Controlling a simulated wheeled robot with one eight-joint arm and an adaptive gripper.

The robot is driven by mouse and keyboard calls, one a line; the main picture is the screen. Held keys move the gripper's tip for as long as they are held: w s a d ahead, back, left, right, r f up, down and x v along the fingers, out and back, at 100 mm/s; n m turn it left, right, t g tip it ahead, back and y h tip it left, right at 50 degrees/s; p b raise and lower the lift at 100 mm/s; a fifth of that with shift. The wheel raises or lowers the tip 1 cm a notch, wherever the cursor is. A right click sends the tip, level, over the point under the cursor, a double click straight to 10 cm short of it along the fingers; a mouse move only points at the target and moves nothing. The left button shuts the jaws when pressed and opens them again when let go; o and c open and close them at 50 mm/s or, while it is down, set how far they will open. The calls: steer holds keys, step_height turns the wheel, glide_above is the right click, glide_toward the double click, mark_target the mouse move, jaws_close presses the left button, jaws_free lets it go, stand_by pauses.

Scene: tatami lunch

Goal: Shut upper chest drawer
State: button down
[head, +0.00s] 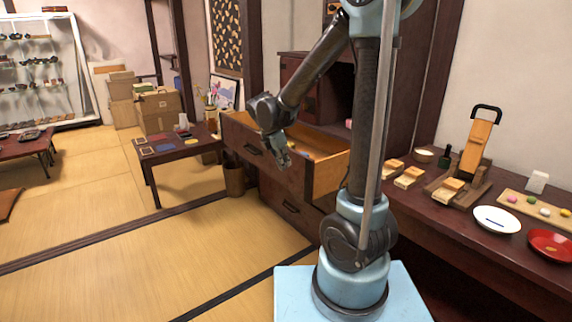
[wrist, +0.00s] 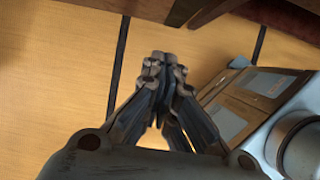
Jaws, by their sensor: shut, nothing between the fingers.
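The upper chest drawer (head: 328,177) is pulled out of the dark wooden chest and stands open in the head view. Its light wooden inside shows, with a few small items in it. A dark pull sits on its front (head: 254,150). My gripper (head: 284,162) hangs near the drawer's front, pointing down, and is shut and empty. I cannot tell whether it touches the drawer. In the wrist view my gripper (wrist: 166,60) is shut above the tatami floor, with a brown wooden edge (wrist: 205,10) at the top. The lower drawer (head: 288,210) looks closed.
A low table (head: 165,150) with cards stands left of the chest, with a woven basket (head: 234,181) between them. A dark counter (head: 440,225) on the right holds a white plate (head: 497,220), a red plate (head: 550,243) and wooden pieces. The tatami floor (head: 150,255) at front left is clear.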

steer(key=w+d+f, duration=0.1)
steer(key=d+f, duration=0.1)
steer(key=w+d+f, duration=0.1)
steer(key=f, duration=0.1)
steer(key=w+d+f, duration=0.1)
steer(key=d+f, duration=0.1)
steer(key=f, duration=0.1)
steer(key=shift+w+d, duration=0.35)
steer(key=shift+w, duration=0.05)
steer(key=shift+w, duration=0.1)
stand_by(0.3)
